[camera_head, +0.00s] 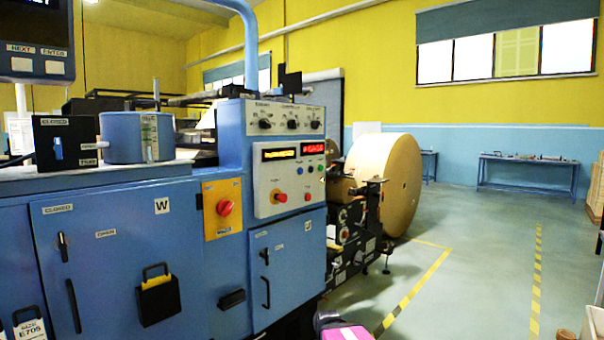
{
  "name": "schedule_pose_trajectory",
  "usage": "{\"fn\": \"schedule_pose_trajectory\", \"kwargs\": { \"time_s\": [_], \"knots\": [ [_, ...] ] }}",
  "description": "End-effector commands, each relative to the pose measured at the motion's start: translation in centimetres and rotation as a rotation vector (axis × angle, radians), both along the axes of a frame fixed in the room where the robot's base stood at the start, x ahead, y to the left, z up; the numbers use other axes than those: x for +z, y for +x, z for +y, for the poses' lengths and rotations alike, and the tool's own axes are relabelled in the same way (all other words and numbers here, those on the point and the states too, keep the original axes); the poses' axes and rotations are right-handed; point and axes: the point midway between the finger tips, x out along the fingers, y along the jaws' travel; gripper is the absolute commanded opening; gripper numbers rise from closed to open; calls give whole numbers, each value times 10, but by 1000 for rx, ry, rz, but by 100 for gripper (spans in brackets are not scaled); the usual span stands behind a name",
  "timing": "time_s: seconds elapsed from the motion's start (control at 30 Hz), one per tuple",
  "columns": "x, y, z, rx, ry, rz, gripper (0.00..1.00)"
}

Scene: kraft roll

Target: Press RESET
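A blue machine (220,130) fills the left and middle of the head view. Its pale control panel (262,180) has two lit displays, an orange one (279,153) and a red one (313,149). A larger red knob (225,207) sits on a yellow plate left of the panel. Rotary knobs (291,124) are above. My gripper is not in view.
A large kraft roll (400,180) stands right of the machine. Yellow-black floor tape (418,290) runs in front of it. Open floor (480,265) lies to the right, with a blue table (528,162) at the far wall. Handles (265,280) stick out from the machine's lower doors.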

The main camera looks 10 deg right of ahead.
Motion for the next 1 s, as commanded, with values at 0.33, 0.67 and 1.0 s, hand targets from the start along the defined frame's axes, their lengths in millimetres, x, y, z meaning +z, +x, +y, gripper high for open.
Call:
{"fn": "schedule_pose_trajectory", "kwargs": {
  "time_s": [0.33,0.67,1.0],
  "knots": [
    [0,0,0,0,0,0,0],
    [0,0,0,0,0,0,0],
    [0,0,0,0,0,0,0]
  ]
}}
